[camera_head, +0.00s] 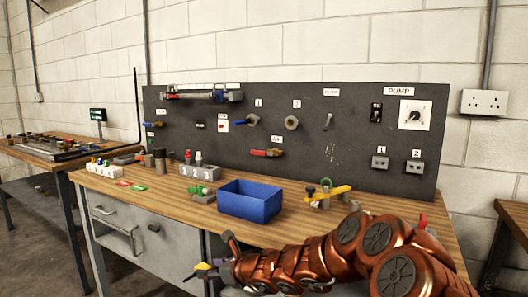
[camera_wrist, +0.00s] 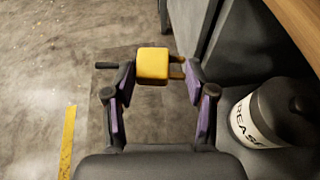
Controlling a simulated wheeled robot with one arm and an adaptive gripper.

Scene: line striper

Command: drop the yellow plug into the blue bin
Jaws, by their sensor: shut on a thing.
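The yellow plug (camera_wrist: 152,64) sits between the fingertips of my gripper (camera_wrist: 158,76) in the wrist view, with its pins pointing right and a dark stub at its left. My gripper is shut on it. In the head view the plug (camera_head: 203,267) shows small at the tip of my gripper (camera_head: 213,264), in front of the bench drawers. The blue bin (camera_head: 250,204) stands on the bench top, above and to the right of my gripper in the picture. Its floor is mostly hidden by its front wall.
The wooden bench top (camera_head: 165,200) holds a numbered grey block (camera_head: 199,172), a green item (camera_head: 201,191) left of the bin and a yellow-handled valve (camera_head: 328,193) to its right. A dark pegboard (camera_head: 300,130) stands behind. A grease canister (camera_wrist: 265,115) is right of my gripper.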

